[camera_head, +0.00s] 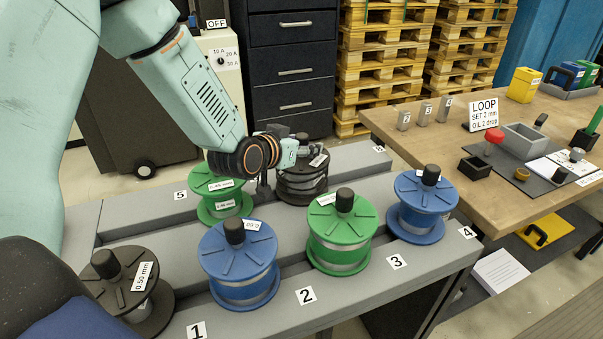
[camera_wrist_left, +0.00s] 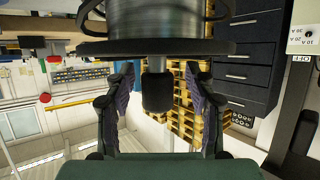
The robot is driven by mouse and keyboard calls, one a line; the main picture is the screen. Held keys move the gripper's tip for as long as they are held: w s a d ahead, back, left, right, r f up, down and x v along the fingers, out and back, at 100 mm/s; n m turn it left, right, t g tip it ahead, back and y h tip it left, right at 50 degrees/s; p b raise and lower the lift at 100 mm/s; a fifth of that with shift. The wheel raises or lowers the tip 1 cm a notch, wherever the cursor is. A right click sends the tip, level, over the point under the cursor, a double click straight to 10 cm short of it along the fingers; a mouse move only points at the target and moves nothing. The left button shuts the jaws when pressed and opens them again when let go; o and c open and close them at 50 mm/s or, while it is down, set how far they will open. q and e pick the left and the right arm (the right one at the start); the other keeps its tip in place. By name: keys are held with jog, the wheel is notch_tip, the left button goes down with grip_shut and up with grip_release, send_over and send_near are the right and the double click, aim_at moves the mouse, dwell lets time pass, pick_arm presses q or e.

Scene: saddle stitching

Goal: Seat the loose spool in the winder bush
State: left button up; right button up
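A dark spool (camera_head: 302,184) with a black knob stands at the back of the grey rack (camera_head: 150,232). My left gripper (camera_head: 288,150) is beside its top in the head view. In the left wrist view, which looks upside down, the spool (camera_wrist_left: 155,20) fills the top. Its black knob (camera_wrist_left: 158,92) sits between the open fingers of my left gripper (camera_wrist_left: 158,80), with gaps on both sides. No spool is plainly marked as the loose one, and I cannot make out the winder bush. My right gripper is not in view.
On the rack stand a dark spool (camera_head: 128,290), blue spools (camera_head: 240,262) (camera_head: 422,205) and green spools (camera_head: 340,230) (camera_head: 221,200). A wooden bench (camera_head: 420,135) at right holds small blocks, trays and a LOOP card (camera_head: 484,114). Drawers (camera_head: 293,60) and pallets (camera_head: 385,60) stand behind.

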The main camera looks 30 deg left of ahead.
pick_arm(q)
jog(key=shift+s+d+r, duration=0.2)
jog(key=shift+s+r, duration=0.1)
jog(key=c, duration=0.5)
jog(key=shift+w+a+f, duration=0.1)
jog(key=shift+w+f, duration=0.05)
jog(key=shift+w, duration=0.05)
jog(key=c, duration=0.4)
grip_shut()
jog(key=shift+s, duration=0.1)
